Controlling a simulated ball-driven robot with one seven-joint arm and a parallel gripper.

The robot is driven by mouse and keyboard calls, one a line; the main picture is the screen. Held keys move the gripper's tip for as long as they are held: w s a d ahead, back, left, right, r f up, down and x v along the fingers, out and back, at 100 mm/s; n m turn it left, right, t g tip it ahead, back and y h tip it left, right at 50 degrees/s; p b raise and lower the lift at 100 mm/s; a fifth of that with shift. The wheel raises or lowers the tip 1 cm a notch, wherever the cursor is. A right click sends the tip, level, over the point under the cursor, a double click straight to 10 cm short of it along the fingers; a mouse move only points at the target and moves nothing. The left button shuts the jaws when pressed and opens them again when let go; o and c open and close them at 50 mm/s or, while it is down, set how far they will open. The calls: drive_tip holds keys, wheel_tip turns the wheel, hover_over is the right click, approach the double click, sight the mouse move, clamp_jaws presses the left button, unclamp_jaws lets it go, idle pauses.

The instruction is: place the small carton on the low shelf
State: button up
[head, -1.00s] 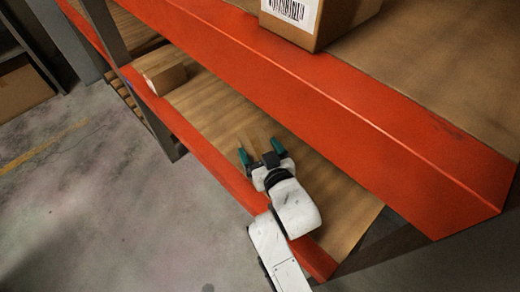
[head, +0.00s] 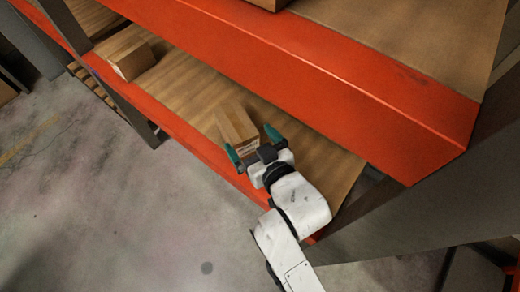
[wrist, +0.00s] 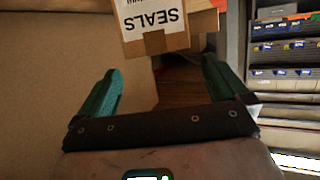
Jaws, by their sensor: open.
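The small carton (head: 236,124) is brown and rests on the low shelf (head: 190,90), just beyond my fingertips. In the wrist view the carton (wrist: 155,43) shows a white label reading "SEALS" and lies ahead of the jaws, apart from them. My gripper (head: 250,142) has green fingers spread open, with nothing between them. It is over the front part of the low shelf, on the near side of the carton. The gripper (wrist: 160,70) also shows open and empty in the wrist view.
Another brown box (head: 130,58) stands farther left on the low shelf. An orange upper beam (head: 310,75) runs above the low shelf, with a box partly seen on the upper level. A grey upright (head: 420,205) stands to the right. The concrete floor (head: 80,200) at left is clear.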

drive_tip(key=shift+v, duration=2.15)
drive_tip(key=shift+c, duration=0.2)
